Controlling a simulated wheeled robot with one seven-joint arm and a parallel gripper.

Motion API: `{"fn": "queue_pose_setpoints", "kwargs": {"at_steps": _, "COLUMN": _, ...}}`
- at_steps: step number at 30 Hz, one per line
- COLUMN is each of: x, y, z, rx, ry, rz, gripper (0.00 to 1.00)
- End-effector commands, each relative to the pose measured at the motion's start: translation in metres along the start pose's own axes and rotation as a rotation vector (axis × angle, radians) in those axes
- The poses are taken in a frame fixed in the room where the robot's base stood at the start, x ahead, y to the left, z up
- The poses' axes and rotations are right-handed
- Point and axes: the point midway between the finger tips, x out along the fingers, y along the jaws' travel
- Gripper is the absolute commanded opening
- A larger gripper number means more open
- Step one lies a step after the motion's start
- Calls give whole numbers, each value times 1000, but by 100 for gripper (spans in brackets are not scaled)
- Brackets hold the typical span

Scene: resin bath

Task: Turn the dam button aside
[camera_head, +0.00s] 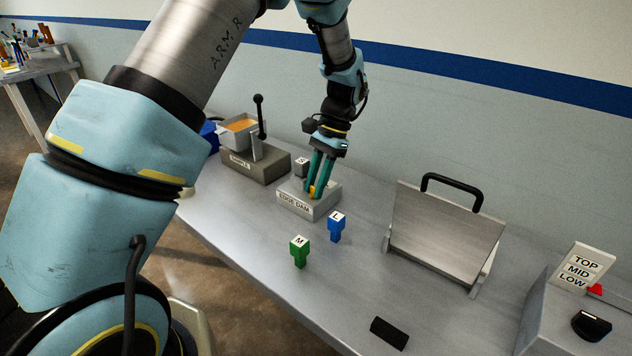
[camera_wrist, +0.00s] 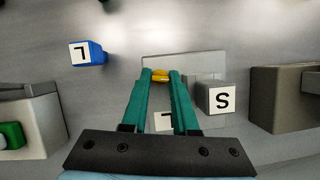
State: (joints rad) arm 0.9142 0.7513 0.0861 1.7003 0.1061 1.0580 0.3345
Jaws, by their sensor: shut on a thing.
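The dam button is a small yellow piece on the grey edge dam block (camera_head: 322,211), which carries an EDGE DAM label. In the head view the yellow button (camera_head: 312,191) shows at the tips of my gripper (camera_head: 316,188). In the wrist view the same yellow button (camera_wrist: 160,75) sits between the green fingertips of my gripper (camera_wrist: 160,77), which is shut on it. The fingers point down onto the block and hide part of the button. Its exact turn angle cannot be told.
A grey S key (camera_head: 301,167) stands beside my fingers. A blue L key (camera_head: 337,226) and a green M key (camera_head: 299,251) stand in front. A lever fixture (camera_head: 255,163) is at left, a handled plate (camera_head: 446,235) at right. The front middle table is mostly clear.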

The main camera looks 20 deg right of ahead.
Motion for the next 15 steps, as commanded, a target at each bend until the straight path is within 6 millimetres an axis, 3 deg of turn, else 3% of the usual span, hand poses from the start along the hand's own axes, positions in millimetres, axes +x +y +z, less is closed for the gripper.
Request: {"fn": "queue_pose_setpoints", "kwargs": {"at_steps": 15, "x": -1, "y": -1, "z": 0, "rx": -174, "ry": 2, "rz": 72, "gripper": 0}}
